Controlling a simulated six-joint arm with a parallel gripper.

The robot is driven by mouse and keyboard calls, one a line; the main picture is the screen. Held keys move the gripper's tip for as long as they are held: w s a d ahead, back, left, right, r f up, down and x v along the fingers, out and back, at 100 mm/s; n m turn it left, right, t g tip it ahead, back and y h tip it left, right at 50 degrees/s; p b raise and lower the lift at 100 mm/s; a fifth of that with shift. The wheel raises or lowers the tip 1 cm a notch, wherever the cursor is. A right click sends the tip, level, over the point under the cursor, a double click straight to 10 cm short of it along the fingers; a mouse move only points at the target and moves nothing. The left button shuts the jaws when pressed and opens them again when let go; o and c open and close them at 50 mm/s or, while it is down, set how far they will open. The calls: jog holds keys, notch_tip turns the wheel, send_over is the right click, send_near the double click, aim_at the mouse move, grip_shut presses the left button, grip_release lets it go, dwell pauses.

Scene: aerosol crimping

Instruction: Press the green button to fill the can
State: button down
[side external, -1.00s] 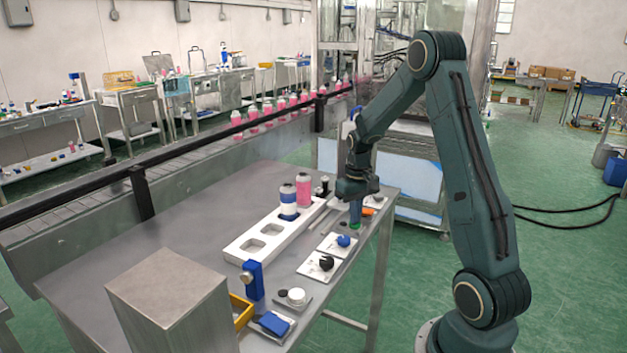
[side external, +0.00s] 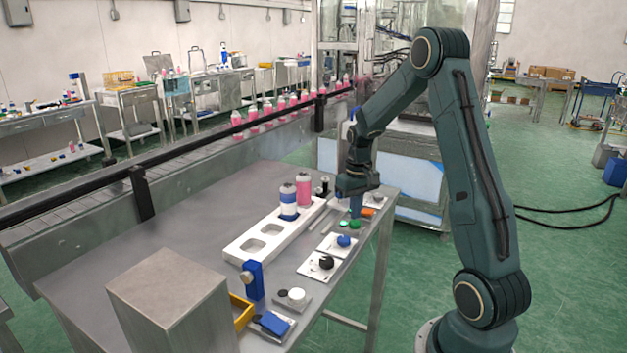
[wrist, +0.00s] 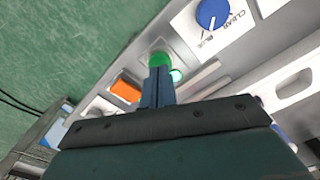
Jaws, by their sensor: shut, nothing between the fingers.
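The green button (side external: 355,225) sits on the table's right side; in the wrist view it is a bright green dome (wrist: 159,59) just beyond my fingertips. My gripper (side external: 356,213) is shut and empty, pointing down. It appears slightly above the button, though the exact gap is hard to tell. A can with a blue band (side external: 288,201) stands upright in the white tray (side external: 239,250), next to a pink can (side external: 303,190).
An orange button (wrist: 125,91) is beside the green one. A blue knob (wrist: 212,12) on a labelled plate and a black knob (side external: 326,263) lie nearer the front. The conveyor (side external: 170,178) runs behind the table (side external: 150,235).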

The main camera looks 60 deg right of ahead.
aim_at(355, 222)
jog(key=shift+r, duration=2.1)
jog(key=shift+r, duration=0.15)
notch_tip(355, 222, up, 5)
jog(key=shift+f, duration=0.15)
jog(key=shift+a, duration=0.1)
jog(key=s+a+r+n+t+h, duration=0.15)
jog(key=a+r, duration=0.25)
jog(key=a, duration=0.4)
jog(key=s+a+r+n+t+y, duration=0.15)
jog(key=a+r, duration=0.25)
jog(key=a, duration=0.4)
jog(key=s+a+n+t, duration=0.2)
jog(key=s+a+n, duration=0.1)
jog(key=s+a, duration=0.8)
jog(key=shift+s+a+r+t, duration=0.15)
jog(key=shift+s+a+t, duration=0.15)
jog(key=shift+s+a, duration=0.1)
